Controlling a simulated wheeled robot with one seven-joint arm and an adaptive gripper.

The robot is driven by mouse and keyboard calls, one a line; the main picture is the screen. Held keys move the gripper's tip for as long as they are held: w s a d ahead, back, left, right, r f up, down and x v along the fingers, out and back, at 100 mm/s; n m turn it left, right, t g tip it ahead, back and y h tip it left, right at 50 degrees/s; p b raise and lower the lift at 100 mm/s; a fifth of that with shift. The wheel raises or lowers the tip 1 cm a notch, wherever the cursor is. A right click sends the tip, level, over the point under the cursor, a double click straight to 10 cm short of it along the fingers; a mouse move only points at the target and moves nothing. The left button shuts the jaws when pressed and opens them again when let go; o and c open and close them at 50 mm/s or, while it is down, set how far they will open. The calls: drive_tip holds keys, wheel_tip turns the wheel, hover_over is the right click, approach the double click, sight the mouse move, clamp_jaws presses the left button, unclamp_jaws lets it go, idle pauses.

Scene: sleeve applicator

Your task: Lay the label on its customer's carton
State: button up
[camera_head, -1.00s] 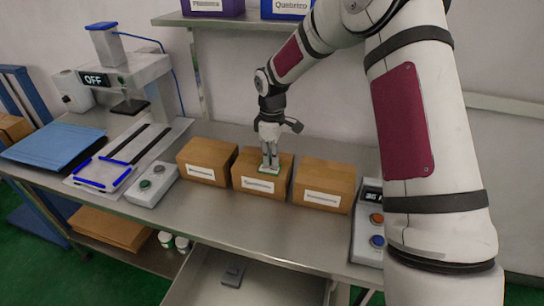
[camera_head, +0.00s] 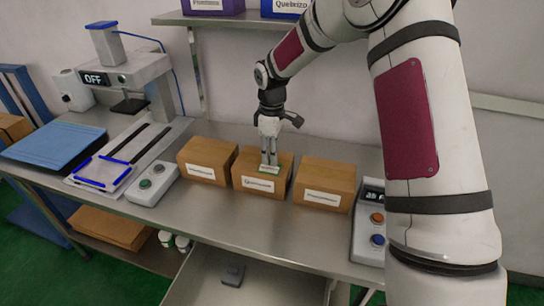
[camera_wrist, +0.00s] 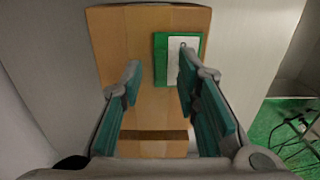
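The label (camera_wrist: 180,60) is a flat green piece with a white panel. It lies on top of the middle brown carton (camera_head: 258,186), near one edge of its top face. In the head view the label (camera_head: 270,169) shows as a green patch under my fingers. My gripper (camera_head: 270,163) is just above that carton. In the wrist view my gripper (camera_wrist: 158,85) has its two fingers well apart. The right finger overlaps the label in the picture and hides part of it; I cannot tell whether it touches. The carton's front tag is too blurred to read surely.
Similar tagged cartons stand to the left (camera_head: 206,161) and right (camera_head: 325,186). A grey button box (camera_head: 152,184) and a press marked OFF (camera_head: 125,75) are further left. A button console (camera_head: 370,225) is at right. An open drawer (camera_head: 250,280) is below the bench.

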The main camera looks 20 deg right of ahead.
wheel_tip(320, 180, up, 10)
drive_tip(key=f, duration=0.1)
drive_tip(key=s+r+m+t+h, duration=0.1)
drive_tip(key=s+r+m, duration=0.2)
drive_tip(key=s+r, duration=0.65)
drive_tip(key=s+r+m+t+y, duration=0.1)
drive_tip(key=s+m, duration=0.7)
drive_tip(key=s, duration=1.8)
drive_tip(key=shift+s+r+t, duration=0.2)
drive_tip(key=shift+r+t, duration=0.3)
drive_tip(key=shift+t, duration=0.6)
drive_tip(key=shift+a, duration=0.1)
